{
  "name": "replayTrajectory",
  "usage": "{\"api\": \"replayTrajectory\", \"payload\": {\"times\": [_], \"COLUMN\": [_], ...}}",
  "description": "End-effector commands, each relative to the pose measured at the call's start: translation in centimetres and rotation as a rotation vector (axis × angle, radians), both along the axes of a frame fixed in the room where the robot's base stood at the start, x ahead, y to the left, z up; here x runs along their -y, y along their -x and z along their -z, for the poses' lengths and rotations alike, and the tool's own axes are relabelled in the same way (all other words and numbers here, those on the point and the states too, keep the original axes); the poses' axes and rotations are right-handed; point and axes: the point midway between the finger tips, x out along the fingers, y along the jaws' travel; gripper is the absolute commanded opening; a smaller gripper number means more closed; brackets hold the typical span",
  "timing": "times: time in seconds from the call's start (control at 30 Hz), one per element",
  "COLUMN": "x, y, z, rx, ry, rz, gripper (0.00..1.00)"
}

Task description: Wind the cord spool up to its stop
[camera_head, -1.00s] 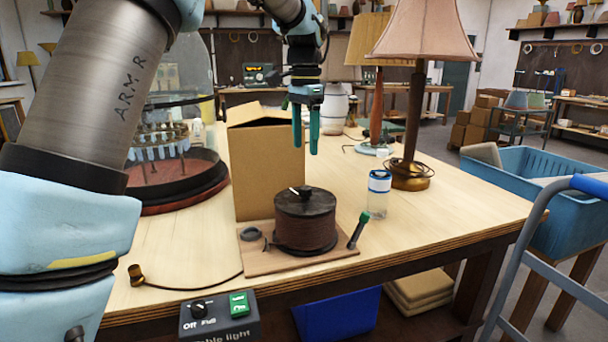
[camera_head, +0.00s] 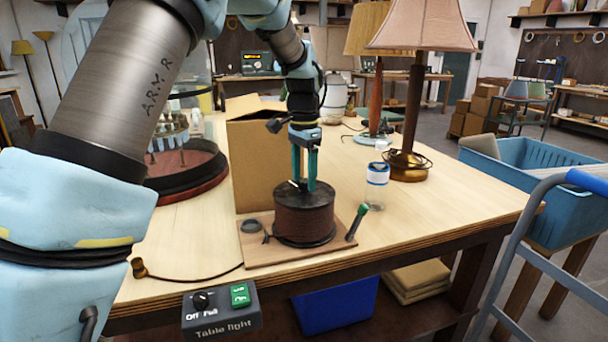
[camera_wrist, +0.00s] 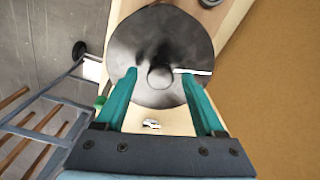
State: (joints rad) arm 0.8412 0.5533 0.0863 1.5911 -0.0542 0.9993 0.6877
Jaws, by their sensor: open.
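The cord spool (camera_head: 304,216) stands upright on a flat wooden base board (camera_head: 285,256) near the table's front edge. It is a brown wound drum with a dark round top. In the wrist view the spool's top (camera_wrist: 150,45) shows a round central knob (camera_wrist: 160,77) and a white line (camera_wrist: 192,72) pointing right. My gripper (camera_head: 304,187) points down over the spool's top. In the wrist view my gripper (camera_wrist: 162,82) is open, with one green finger on each side of the knob. I cannot tell whether the fingers touch it. A cord (camera_head: 190,279) runs left from the board.
A cardboard box (camera_head: 262,165) stands close behind the spool. A green-tipped handle (camera_head: 357,222) rises at the board's right, with a clear jar (camera_head: 377,185) beyond it. A lamp (camera_head: 410,150) stands further back. The table's front right is clear.

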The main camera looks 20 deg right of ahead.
Motion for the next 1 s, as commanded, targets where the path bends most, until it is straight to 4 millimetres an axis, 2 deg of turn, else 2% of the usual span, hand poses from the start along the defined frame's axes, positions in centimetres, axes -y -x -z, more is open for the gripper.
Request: {"api": "replayTrajectory", "payload": {"times": [0.07, 0.7, 1.0], "x": [0.00, 0.01, 0.01], "y": [0.00, 0.02, 0.03], "z": [-0.01, -0.05, -0.06], "rx": [0.000, 0.000, -0.001], "ry": [0.000, 0.000, 0.000], "rz": [0.000, 0.000, 0.000], "gripper": [0.70, 0.00, 0.00]}}
